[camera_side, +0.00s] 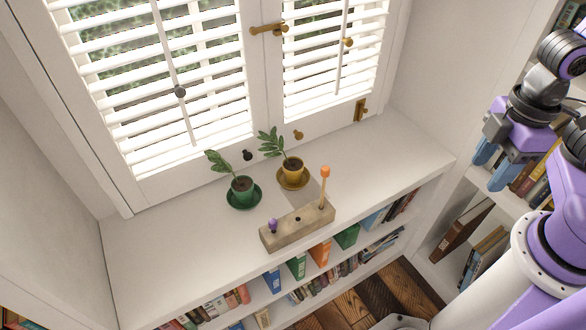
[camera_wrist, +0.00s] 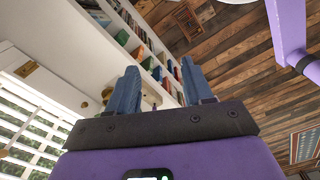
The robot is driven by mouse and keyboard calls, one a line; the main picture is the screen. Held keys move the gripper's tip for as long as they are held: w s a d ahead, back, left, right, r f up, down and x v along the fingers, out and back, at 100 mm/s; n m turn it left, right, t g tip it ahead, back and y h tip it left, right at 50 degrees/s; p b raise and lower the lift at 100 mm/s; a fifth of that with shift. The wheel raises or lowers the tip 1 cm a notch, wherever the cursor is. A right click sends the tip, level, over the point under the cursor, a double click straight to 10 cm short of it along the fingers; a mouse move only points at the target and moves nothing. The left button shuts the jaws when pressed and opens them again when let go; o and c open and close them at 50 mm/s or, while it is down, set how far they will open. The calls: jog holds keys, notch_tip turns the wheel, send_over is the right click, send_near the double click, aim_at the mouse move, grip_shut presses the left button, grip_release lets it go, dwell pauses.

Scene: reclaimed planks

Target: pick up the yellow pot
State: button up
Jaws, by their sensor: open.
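My gripper (camera_side: 491,168) is open and empty, at the far right of the side view, well apart from the pots. Its two blue fingers also show spread in the wrist view (camera_wrist: 160,68). A small yellow-orange shape beside the left finger there is too small to identify.
A wooden block (camera_side: 285,229) with a purple peg (camera_side: 272,226) and an orange-topped peg (camera_side: 325,173) lies in front of the pots. Behind them are knobs and slatted shutters (camera_side: 180,100). Books fill the shelves below. The white shelf is clear at left and right.

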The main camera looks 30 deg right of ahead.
dwell(0.3)
jog(key=o, duration=0.8)
jog(key=shift+c, duration=0.2)
